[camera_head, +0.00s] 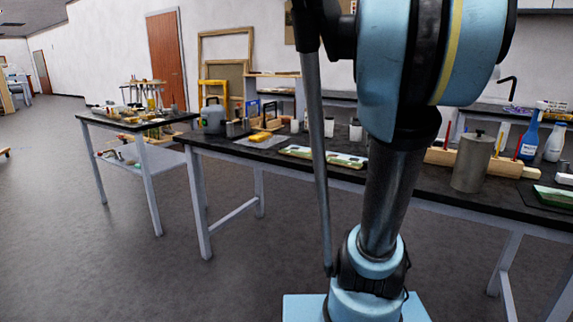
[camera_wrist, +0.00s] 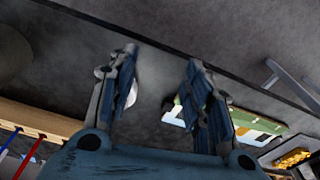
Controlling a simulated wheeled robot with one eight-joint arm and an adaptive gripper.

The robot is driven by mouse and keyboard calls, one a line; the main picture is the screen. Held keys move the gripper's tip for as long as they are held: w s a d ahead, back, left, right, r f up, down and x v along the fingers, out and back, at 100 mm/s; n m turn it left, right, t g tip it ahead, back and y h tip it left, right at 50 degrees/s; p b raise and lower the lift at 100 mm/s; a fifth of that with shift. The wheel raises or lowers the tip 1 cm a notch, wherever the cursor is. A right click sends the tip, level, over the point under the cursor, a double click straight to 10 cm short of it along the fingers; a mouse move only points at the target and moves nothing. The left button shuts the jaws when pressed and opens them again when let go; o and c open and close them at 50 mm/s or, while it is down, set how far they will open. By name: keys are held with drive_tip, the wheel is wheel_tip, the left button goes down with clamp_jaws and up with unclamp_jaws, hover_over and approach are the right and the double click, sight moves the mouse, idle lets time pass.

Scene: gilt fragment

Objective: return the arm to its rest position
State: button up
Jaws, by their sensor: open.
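My arm (camera_head: 392,190) rises in the middle of the head view, blue and black, in front of the long workbench. My gripper is outside the head view. In the wrist view my gripper (camera_wrist: 163,95) shows with its two blue-grey fingers spread apart and nothing between them. It is above the dark bench top, and its height over it is hard to judge. A green and white flat piece (camera_wrist: 255,122) lies on the bench beyond the right finger, partly hidden by it.
The long dark workbench (camera_head: 225,142) carries a grey cylinder (camera_head: 471,163), a wooden rack (camera_head: 440,157), a blue spray bottle (camera_head: 529,137) and a flat green and white piece (camera_head: 297,151). A smaller table (camera_head: 95,119) with tools stands at the left. The floor (camera_head: 70,240) in front is clear.

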drive_tip(key=s+a+f+n, duration=0.1)
drive_tip(key=s+a+f, duration=0.2)
drive_tip(key=s+f, duration=0.2)
drive_tip(key=s+a+f+n, duration=0.2)
drive_tip(key=s+a+f, duration=0.2)
drive_tip(key=f, duration=0.6)
drive_tip(key=s+a+f+n, duration=0.1)
drive_tip(key=s+a+f, duration=0.2)
drive_tip(key=s+f, duration=0.2)
wheel_tip(320, 180, down, 3)
drive_tip(key=shift+s+a+r+n+t, duration=0.1)
drive_tip(key=shift+s+a+n+t, duration=0.2)
drive_tip(key=shift+a+t, duration=0.1)
drive_tip(key=shift+w+f, duration=0.25)
drive_tip(key=shift+w, duration=0.2)
